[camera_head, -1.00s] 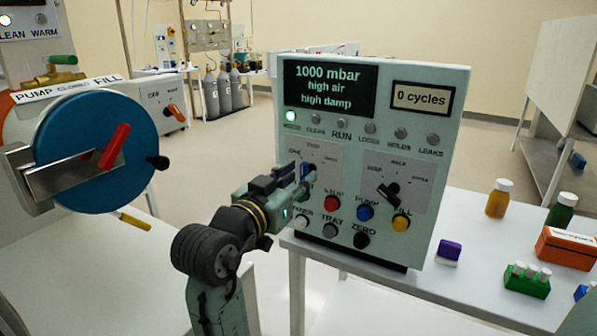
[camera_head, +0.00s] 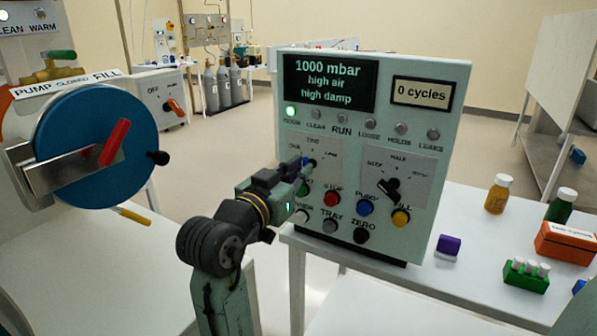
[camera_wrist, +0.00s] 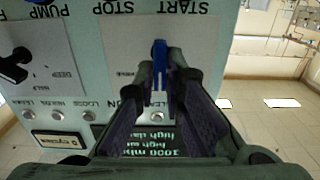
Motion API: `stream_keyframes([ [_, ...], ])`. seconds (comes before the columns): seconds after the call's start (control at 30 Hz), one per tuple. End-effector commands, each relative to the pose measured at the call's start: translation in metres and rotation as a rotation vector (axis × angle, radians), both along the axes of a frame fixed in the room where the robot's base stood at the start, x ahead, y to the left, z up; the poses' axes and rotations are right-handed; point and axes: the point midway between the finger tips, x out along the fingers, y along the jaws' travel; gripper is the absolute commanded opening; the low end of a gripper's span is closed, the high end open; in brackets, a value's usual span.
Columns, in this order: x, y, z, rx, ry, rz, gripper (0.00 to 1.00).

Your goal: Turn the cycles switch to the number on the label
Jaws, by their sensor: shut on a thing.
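The cycles switch has a blue handle (camera_wrist: 161,60) on a pale plate of the test panel (camera_head: 440,75), and some of its marks, such as ONE and TWO, show in the head view. My gripper (camera_wrist: 162,88) reaches in from the lower left in the head view (camera_head: 306,170). Its fingers are closed around the blue handle in the wrist view. They hide part of the switch and its lower marks in the head view. The panel's small screen (camera_head: 422,94) reads 0 cycles. An orange box (camera_head: 566,244) at the right carries a white label too small to read.
A black knob (camera_head: 388,187) sits right of the switch. Coloured push buttons, including a red one (camera_head: 331,199), lie close below my gripper. A blue round door (camera_head: 97,150) stands at left. Bottles and a green vial rack (camera_head: 526,276) stand on the right table.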

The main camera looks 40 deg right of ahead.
Motion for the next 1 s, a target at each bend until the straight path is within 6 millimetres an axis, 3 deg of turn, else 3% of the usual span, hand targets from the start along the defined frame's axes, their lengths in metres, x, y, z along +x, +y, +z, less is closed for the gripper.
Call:
stream_keyframes([
  [0.27,0.0003,0.0008,-0.0027,0.024,-0.058,0.002,0.00],
  [0.6,-0.0023,-0.0004,-0.0029,0.175,-0.426,0.002,0.00],
  [0.93,-0.0032,-0.0013,-0.0006,0.185,-0.446,-0.001,0.00],
  [0.97,-0.0032,-0.0013,-0.0006,0.185,-0.446,-0.001,0.12],
  [1.0,-0.0032,-0.0013,-0.0006,0.184,-0.445,-0.001,0.15],
])
